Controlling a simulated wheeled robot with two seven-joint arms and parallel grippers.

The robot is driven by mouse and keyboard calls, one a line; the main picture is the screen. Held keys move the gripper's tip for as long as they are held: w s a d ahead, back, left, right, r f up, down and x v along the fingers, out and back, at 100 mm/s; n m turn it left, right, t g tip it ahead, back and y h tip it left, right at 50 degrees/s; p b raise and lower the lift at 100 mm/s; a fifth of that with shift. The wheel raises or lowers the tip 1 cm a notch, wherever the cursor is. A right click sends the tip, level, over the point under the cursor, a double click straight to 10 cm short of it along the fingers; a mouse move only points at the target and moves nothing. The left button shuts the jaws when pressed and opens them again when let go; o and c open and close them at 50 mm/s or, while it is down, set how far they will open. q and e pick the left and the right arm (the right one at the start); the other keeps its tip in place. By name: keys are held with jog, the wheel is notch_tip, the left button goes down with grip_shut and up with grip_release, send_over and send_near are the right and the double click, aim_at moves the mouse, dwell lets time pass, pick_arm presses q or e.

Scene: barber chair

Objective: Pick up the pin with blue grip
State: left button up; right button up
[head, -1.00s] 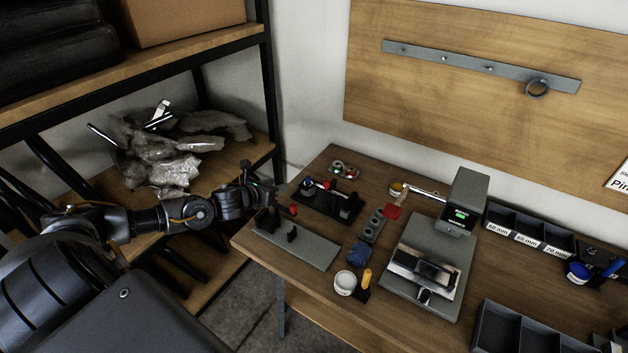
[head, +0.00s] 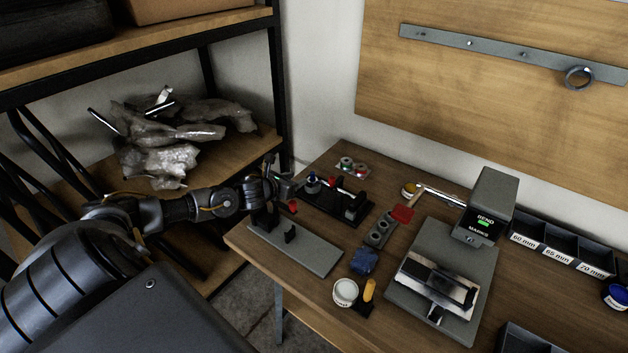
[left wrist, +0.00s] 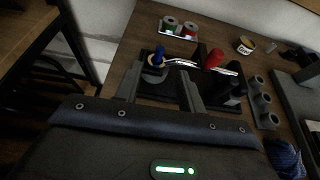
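The pin with the blue grip shows as a small blue piece (head: 313,180) at the left end of a black stand (head: 325,212) in the head view. In the left wrist view its blue grip (left wrist: 158,55) stands beyond the fingers, with a silver rod just to its right. A red grip (left wrist: 213,58) is farther right on the same stand. My left gripper (head: 289,186) is just left of the stand, close to the blue grip. Its two fingers (left wrist: 160,90) are apart, with nothing seen held between them. My right gripper is in neither view.
A grey plate with black uprights (head: 300,250) lies at the table's near left edge, close under my left arm. A tray with green and red spools (head: 352,167) is behind the stand. A grey block with holes (head: 380,230) and a marking machine (head: 485,210) are to the right.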

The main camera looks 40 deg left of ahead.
aim_at(312, 173)
pick_arm(q)
jog(key=p+x, duration=0.1)
jog(key=x, duration=0.2)
jog(key=shift+w, duration=0.4)
jog(key=p+x, duration=0.1)
jog(key=x, duration=0.2)
jog(key=shift+w+f, duration=0.1)
jog(key=shift+w, duration=0.1)
jog(key=shift+w+f, duration=0.25)
jog(key=shift+w, duration=0.25)
grip_shut()
